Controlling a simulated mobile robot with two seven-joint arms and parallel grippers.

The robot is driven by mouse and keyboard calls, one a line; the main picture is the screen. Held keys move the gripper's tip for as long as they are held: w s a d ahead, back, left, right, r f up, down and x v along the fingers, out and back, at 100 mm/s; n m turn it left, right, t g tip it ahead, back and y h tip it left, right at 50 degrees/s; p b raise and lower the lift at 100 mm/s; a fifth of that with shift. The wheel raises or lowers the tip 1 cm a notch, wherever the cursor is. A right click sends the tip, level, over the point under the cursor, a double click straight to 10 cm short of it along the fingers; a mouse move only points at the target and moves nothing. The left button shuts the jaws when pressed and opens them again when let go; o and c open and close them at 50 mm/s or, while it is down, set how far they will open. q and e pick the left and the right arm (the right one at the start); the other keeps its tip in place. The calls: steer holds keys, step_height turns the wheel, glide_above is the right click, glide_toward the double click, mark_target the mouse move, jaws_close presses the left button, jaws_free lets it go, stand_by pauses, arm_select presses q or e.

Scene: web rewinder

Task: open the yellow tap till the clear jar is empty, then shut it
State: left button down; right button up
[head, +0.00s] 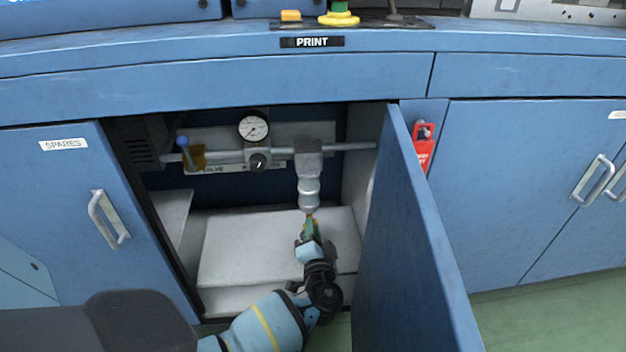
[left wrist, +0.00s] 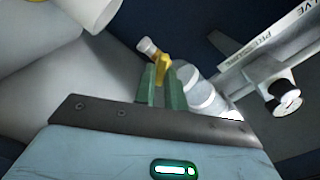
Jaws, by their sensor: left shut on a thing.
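The clear jar (head: 309,190) hangs under a grey block on the pipe inside the open cabinet. It also shows in the left wrist view (left wrist: 200,92). I cannot tell whether any liquid is in it. The yellow tap (head: 310,213) is at the jar's bottom end and shows in the left wrist view (left wrist: 162,68). My left gripper (head: 311,224) reaches up from below, its green fingers shut on the yellow tap. The fingers hide part of the tap, and I cannot tell how far it is turned. My right gripper is not in view.
The open cabinet door (head: 415,235) stands close to the right of my left arm. A dial gauge (head: 254,127), a black knob (head: 258,161) and a blue-handled valve (head: 184,148) are on the pipe. A pale cylinder (left wrist: 92,12) shows in the left wrist view. A red tag (head: 423,145) hangs right of the door.

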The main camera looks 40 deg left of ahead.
arm_select(q)
steer(key=shift+f+m, duration=0.1)
steer(key=shift+m, duration=3.1)
steer(key=c, duration=1.5)
jaws_free()
steer(key=shift+o, duration=0.2)
steer(key=shift+d+p, duration=0.1)
steer(key=shift+p, duration=0.2)
steer(key=p+v, duration=0.1)
steer(key=v, duration=0.6)
steer(key=shift+s+d+p, duration=0.25)
steer(key=shift+p, duration=0.15)
